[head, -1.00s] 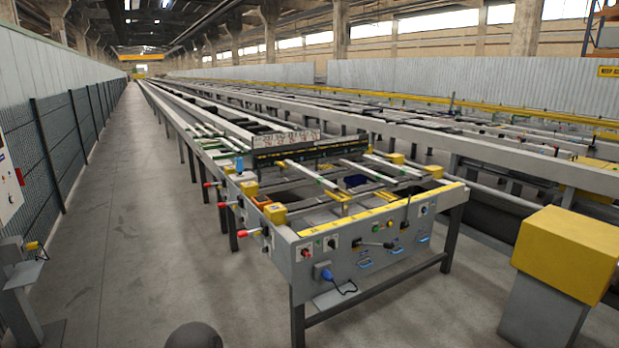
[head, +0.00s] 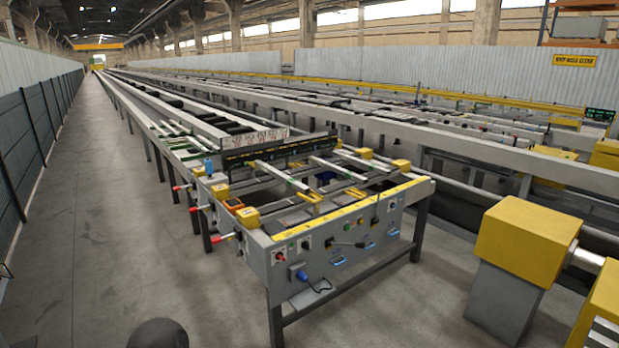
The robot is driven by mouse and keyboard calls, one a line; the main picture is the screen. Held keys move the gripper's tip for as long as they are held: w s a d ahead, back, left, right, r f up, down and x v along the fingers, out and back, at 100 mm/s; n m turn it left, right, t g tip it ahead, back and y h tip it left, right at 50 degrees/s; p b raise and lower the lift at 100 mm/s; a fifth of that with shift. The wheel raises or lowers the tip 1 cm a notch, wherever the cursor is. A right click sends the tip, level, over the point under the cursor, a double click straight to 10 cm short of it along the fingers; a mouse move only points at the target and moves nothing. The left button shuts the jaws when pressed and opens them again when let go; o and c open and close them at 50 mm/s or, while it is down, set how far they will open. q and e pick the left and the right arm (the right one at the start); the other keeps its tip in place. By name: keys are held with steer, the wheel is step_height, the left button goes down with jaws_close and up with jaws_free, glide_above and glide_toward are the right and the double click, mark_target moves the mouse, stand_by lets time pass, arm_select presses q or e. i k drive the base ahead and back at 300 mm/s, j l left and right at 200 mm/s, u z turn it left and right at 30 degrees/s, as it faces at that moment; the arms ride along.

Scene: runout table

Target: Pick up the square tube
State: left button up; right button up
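The runout table (head: 400,215) stands in the middle of the head view, with its grey front panel toward me. Several pale bars lie on its top, among them one bar (head: 283,177) near the left and one bar (head: 343,171) near the middle. They are too small to tell which, if any, is the square tube. Neither of my grippers is in view.
A yellow-topped grey pedestal (head: 527,243) stands at the right. A mesh fence (head: 30,125) runs along the left. Bare concrete floor (head: 100,240) lies between fence and table. Red-tipped levers (head: 222,238) stick out from the table's left side.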

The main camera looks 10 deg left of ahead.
mark_target(304, 190)
steer(key=i+j+u, duration=0.9)
steer(key=i+u, duration=0.5)
steer(key=i+j+z, duration=0.1)
steer(key=i, duration=0.4)
steer(key=i+j, duration=0.1)
steer(key=i, duration=0.4)
steer(key=i+j+z, duration=0.15)
steer(key=i, duration=0.35)
steer(key=i+j+z, duration=0.1)
steer(key=i, duration=0.35)
